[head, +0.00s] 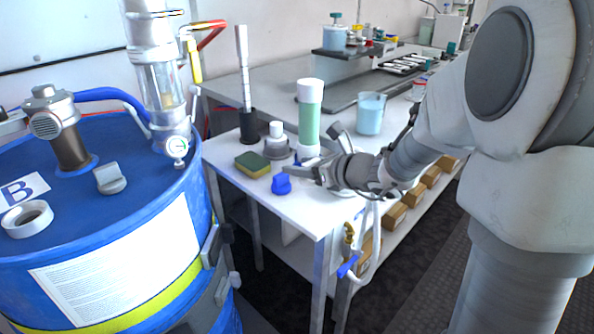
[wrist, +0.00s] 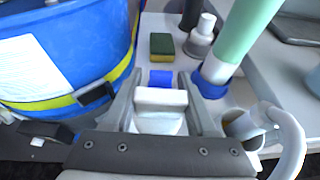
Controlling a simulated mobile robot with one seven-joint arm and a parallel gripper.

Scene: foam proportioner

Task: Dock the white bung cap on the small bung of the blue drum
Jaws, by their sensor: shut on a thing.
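My gripper (head: 304,174) is over the front left of the white bench. In the wrist view, my gripper (wrist: 162,80) is shut on a pale, block-like thing, which I take to be the white bung cap (wrist: 162,98). In the head view my gripper hides the cap. A small blue piece (head: 281,185) shows just beyond the fingertips; whether it touches the cap is unclear. The blue drum (head: 130,225) stands at the left, apart from my gripper. Its top carries a white ring (head: 27,219) and a grey raised fitting (head: 110,179); I cannot tell which is the small bung.
A pump head (head: 52,120) and clear column (head: 160,85) rise from the drum. On the bench stand a sponge (head: 253,164), a grey-based white bottle (head: 277,143), a green cylinder (head: 309,115) and a beaker (head: 370,113). A gap separates drum and bench.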

